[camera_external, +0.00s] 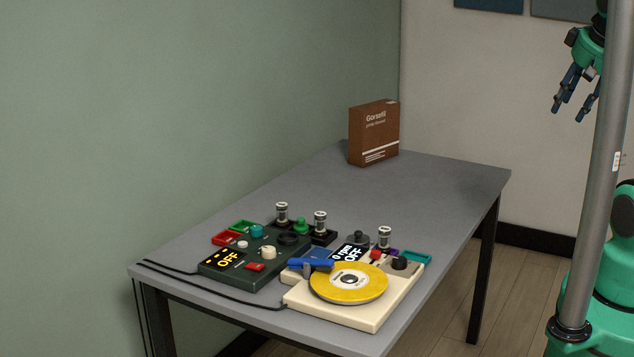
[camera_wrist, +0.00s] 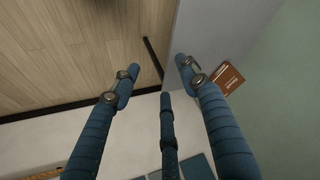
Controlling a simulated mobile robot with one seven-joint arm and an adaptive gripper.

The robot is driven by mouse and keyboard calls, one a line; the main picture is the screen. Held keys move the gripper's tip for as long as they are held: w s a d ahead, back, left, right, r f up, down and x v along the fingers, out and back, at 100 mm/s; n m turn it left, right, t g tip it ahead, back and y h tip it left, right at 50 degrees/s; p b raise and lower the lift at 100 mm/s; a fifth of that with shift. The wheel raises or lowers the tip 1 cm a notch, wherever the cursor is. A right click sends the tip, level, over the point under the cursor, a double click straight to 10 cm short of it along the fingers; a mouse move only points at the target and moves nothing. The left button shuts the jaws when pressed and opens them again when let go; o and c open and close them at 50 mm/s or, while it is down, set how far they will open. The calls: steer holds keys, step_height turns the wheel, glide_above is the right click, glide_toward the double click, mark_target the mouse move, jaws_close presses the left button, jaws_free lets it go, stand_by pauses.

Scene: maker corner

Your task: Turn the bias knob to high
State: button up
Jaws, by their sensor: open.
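No bias label is readable, so I cannot tell which knob is the bias knob. A dark green box (camera_external: 236,276) on the table has an amber display (camera_external: 226,258) reading OFF, a cream knob (camera_external: 268,253), a red button (camera_external: 255,267) and a small white knob (camera_external: 243,244). A cream machine (camera_external: 362,318) beside it carries a yellow disc (camera_external: 335,292), a display (camera_external: 352,252) reading 0 rpm OFF and a black knob (camera_external: 399,263). My gripper (camera_external: 568,113) is open and empty, high at the upper right, far from both devices. Its fingers also show in the wrist view (camera_wrist: 157,75).
The grey table (camera_external: 430,190) is clear at its middle and far right. A brown box (camera_external: 374,134) stands at the back and shows in the wrist view (camera_wrist: 227,78). Small colored trays, including a teal tray (camera_external: 416,257), and jars like this one (camera_external: 282,212) crowd the devices. Black cables (camera_external: 215,292) run along the front.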

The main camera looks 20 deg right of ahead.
steer(key=w+a+r+n+g+p, duration=0.1)
steer(key=w+a+r+n+p, duration=0.1)
steer(key=w+a+n, duration=0.35)
steer(key=w+a+r+n+y+p, duration=0.1)
steer(key=w+a+r+n+p, duration=0.15)
steer(key=w+a, duration=0.6)
steer(key=w+a+r+n+g+p, duration=0.1)
steer(key=w+a+r+n+p, duration=0.15)
steer(key=w, duration=0.85)
steer(key=w+a+f+n+g+p, duration=0.1)
steer(key=w+a+f+n+p, duration=0.15)
steer(key=w+a, duration=0.5)
steer(key=w+a+f+n+g+p, duration=0.1)
steer(key=w+a+f+n, duration=0.3)
steer(key=a, duration=0.7)
steer(key=n+g+p, duration=0.1)
steer(key=n+p, duration=0.4)
steer(key=n, duration=0.6)
glide_above(259, 225)
step_height(259, 225, down, 25)
steer(key=shift+s+d+h, duration=0.25)
steer(key=shift+s+h, duration=0.05)
steer(key=shift+s, duration=0.05)
steer(key=shift+f, duration=0.1)
steer(key=shift+w+a+f, duration=0.15)
steer(key=shift+f, duration=3.25)
steer(key=shift+w+a+f, duration=0.1)
steer(key=shift+f, duration=3.3)
